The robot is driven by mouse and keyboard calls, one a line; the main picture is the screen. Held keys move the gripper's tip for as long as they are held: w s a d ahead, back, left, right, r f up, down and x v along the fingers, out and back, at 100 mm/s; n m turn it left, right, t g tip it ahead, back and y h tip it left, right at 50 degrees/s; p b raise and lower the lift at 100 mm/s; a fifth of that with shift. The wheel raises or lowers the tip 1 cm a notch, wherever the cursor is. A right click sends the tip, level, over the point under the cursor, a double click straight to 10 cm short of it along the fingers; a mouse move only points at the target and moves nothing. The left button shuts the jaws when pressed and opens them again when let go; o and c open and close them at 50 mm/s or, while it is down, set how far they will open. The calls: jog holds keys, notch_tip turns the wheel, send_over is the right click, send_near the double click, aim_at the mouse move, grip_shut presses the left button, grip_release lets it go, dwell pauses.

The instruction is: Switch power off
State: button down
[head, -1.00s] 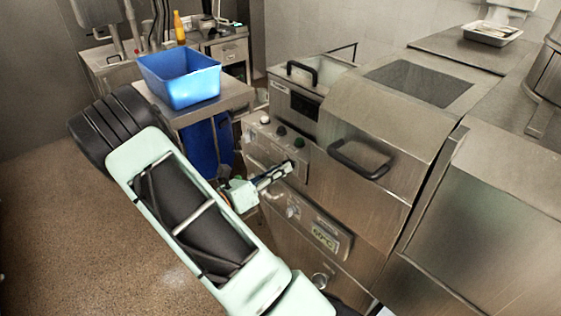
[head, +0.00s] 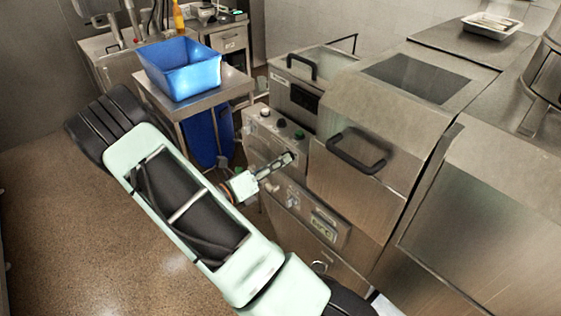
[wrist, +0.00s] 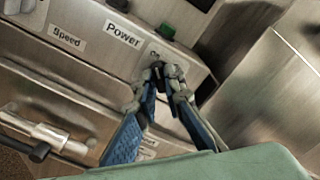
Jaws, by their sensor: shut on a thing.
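A steel machine has a control panel (head: 262,143) on its front. In the wrist view a "Power" label (wrist: 123,36) is on this panel, with a small "On" mark (wrist: 154,55) below and right of it. Just under that mark is a small dark switch knob (wrist: 157,67). My gripper (wrist: 163,72) has its two blue-padded fingers closed around the knob, which they partly hide. In the head view my gripper (head: 288,159) reaches the panel from the left; the knob is hidden there. Another label below is mostly covered by the fingers.
A green button (wrist: 165,32) and a "Speed" label (wrist: 66,39) are near the knob. The machine's hood handle (head: 356,152) sticks out right of my gripper. A blue basket (head: 180,70) stands on a steel table at left. Floor is open at lower left.

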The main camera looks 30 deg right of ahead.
jog(key=c, duration=2)
grip_release()
jog(key=shift+a, duration=0.1)
jog(key=a, duration=0.4)
jog(key=s+a, duration=0.1)
jog(key=a, duration=0.6)
jog(key=shift+s+a, duration=0.4)
